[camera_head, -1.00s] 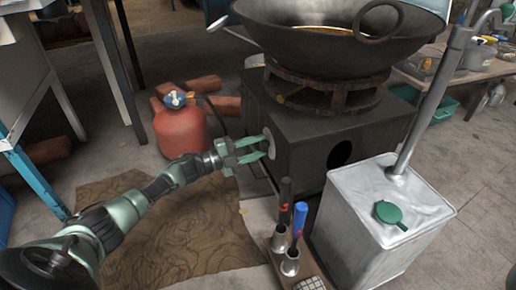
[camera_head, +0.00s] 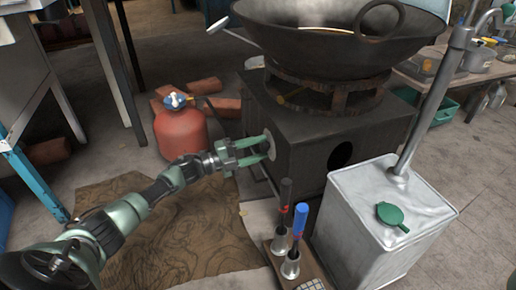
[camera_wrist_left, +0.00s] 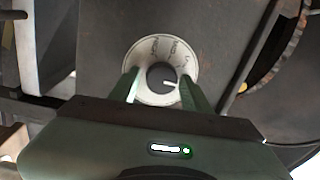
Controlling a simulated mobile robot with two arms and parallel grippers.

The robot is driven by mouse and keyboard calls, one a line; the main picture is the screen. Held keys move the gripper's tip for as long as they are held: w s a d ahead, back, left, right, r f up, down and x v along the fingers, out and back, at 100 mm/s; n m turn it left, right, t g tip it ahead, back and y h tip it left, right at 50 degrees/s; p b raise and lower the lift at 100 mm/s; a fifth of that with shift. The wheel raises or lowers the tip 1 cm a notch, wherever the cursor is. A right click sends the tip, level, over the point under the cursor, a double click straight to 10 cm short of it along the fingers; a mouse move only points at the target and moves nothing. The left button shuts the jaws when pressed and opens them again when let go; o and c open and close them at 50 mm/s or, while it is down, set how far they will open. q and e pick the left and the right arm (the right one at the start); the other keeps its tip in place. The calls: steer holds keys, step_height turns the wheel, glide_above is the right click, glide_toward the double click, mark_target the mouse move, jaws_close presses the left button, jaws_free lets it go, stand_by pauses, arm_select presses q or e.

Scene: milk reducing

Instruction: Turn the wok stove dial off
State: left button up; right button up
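The wok stove (camera_head: 312,118) is a dark metal box with a big black wok (camera_head: 330,38) on its top ring. Its dial has a pale round face (camera_head: 270,146) on the stove's left side. In the left wrist view the dial (camera_wrist_left: 160,78) shows printed marks, a dark central knob and a white pointer toward the right. My left gripper (camera_head: 262,152) is open at the dial, with one green finger on each side of the knob. The fingertips overlap the pale face; I cannot tell whether they touch it. My right gripper is not in view.
A red gas bottle (camera_head: 181,132) stands left of the stove, behind my left arm. A metal canister (camera_head: 375,215) with a green cap and upright pipe stands in front of the stove. A small stand with tool handles (camera_head: 299,220) is beside it. A brown mat (camera_head: 200,235) lies below my arm.

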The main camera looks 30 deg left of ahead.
arm_select(q)
steer(key=shift+o, duration=0.2)
steer(key=shift+s+a, duration=0.2)
steer(key=shift+a, duration=0.05)
steer(key=p+v, duration=0.3)
steer(key=v, duration=0.4)
steer(key=shift+p, duration=0.35)
steer(key=shift+s, duration=0.15)
